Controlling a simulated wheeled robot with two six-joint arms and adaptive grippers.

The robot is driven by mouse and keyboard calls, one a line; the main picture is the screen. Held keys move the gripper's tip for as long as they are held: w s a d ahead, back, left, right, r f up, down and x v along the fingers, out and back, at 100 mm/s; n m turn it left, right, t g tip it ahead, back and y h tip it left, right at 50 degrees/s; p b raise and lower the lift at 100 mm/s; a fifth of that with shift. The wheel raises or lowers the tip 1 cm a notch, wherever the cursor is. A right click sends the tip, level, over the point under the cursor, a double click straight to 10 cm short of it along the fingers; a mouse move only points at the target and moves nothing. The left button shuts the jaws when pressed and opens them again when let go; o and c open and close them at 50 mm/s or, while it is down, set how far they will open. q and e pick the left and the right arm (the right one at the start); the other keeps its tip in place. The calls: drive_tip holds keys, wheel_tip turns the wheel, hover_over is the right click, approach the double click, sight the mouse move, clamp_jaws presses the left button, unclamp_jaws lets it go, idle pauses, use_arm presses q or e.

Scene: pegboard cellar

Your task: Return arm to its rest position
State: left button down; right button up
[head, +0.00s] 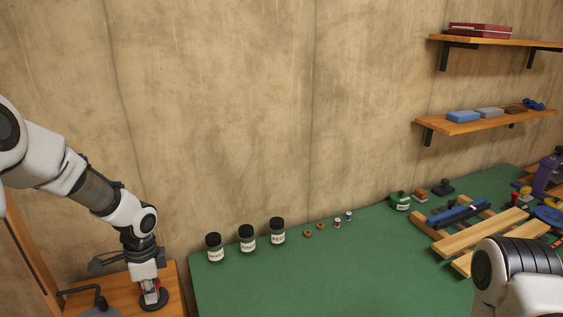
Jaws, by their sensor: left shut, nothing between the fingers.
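My left arm comes in from the left and bends down over a wooden surface (174,285) at the lower left. My left gripper (151,288) is at its lower end, pointing down, small and partly hard to make out. It is shut with nothing held. A dark round item (154,301) shows right at its tips; I cannot tell whether they touch. Part of my right arm shows at the lower right corner; its gripper is out of the picture.
A green worktop (330,275) adjoins the wooden surface. Several dark-lidded jars (247,240) stand along its back edge. Wooden boards (483,232) and tools lie at the right. A low shelf (485,125) and a higher shelf (500,41) hang on the wall. The worktop's front middle is clear.

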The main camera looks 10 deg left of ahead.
use_arm(q)
drive_tip(key=s+d+f+n+g+b, duration=0.15)
drive_tip(key=s+d+f, duration=0.25)
drive_tip(key=s+f, duration=0.55)
drive_tip(key=s+d+f+n+g+h+b, duration=0.1)
drive_tip(key=s+d+f+n, duration=0.3)
drive_tip(key=s+f, duration=0.5)
drive_tip(key=s+d+f+n+g+b, duration=0.1)
drive_tip(key=s+d+f+n+b, duration=0.1)
drive_tip(key=s+d+f, duration=0.55)
drive_tip(key=a+n+t, duration=0.1)
drive_tip(key=w+a+n+t, duration=0.1)
drive_tip(key=n, duration=0.1)
drive_tip(key=a+n+t, duration=0.1)
drive_tip(key=t, duration=0.1)
drive_tip(key=shift+w+a+f+n, duration=0.15)
drive_tip(key=shift+w+f+n, duration=0.1)
drive_tip(key=shift+w+f, duration=0.05)
